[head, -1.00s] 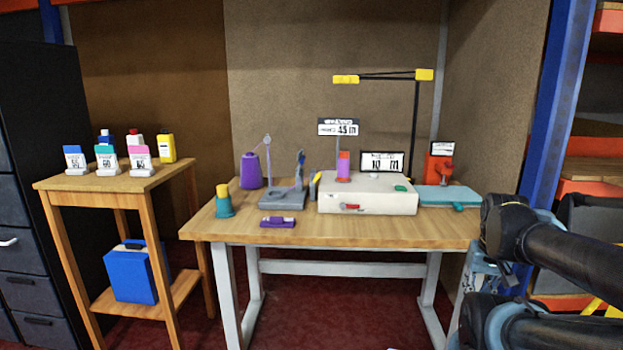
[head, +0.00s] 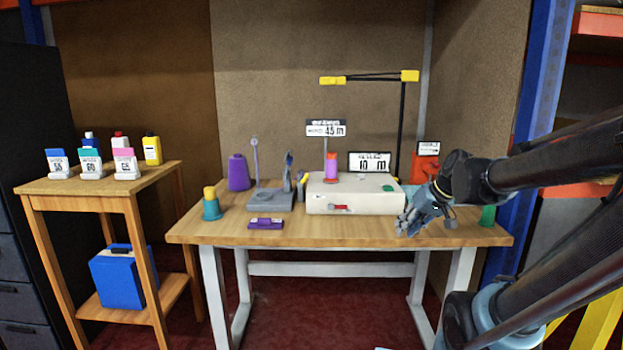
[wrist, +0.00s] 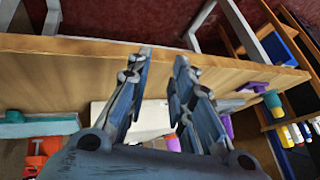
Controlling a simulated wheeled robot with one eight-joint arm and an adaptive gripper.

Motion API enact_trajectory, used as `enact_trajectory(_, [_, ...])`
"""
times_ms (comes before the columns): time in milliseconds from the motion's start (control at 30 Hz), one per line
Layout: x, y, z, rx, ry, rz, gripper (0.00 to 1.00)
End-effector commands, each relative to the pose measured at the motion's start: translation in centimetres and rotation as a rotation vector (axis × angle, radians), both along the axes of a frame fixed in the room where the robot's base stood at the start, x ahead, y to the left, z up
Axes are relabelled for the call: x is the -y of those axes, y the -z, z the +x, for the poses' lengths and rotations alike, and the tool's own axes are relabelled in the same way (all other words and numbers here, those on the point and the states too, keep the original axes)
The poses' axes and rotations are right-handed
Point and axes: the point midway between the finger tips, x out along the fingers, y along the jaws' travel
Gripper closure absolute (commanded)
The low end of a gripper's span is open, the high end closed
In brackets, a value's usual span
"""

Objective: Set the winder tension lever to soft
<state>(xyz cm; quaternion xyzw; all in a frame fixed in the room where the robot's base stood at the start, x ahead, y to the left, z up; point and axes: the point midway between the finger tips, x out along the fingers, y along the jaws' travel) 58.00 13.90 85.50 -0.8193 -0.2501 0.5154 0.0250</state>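The winder is a cream box (head: 356,196) on the wooden table, with a pink spool (head: 331,167) on top and a display reading 10 m behind it. A red lever (head: 339,207) sits on its front face; its setting is too small to read. My gripper (head: 404,228) is over the table's front edge, right of the lever and apart from it. In the wrist view my gripper (wrist: 163,58) has its two fingers spread with nothing between them. The cream box (wrist: 150,117) shows partly behind the fingers there.
A red device (head: 424,168) is at the back right. The tabletop in front of the winder is clear.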

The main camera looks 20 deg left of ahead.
Motion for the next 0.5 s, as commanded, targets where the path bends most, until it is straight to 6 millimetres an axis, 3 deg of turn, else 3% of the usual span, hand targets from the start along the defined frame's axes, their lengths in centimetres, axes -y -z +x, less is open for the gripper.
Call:
enact_trajectory(100, [-3.4,-2.0,3.3,0.054,-0.057,0.079,0.79])
enact_trajectory(500, [-14.5,-7.3,13.6,0.238,-0.191,0.341,0.79])
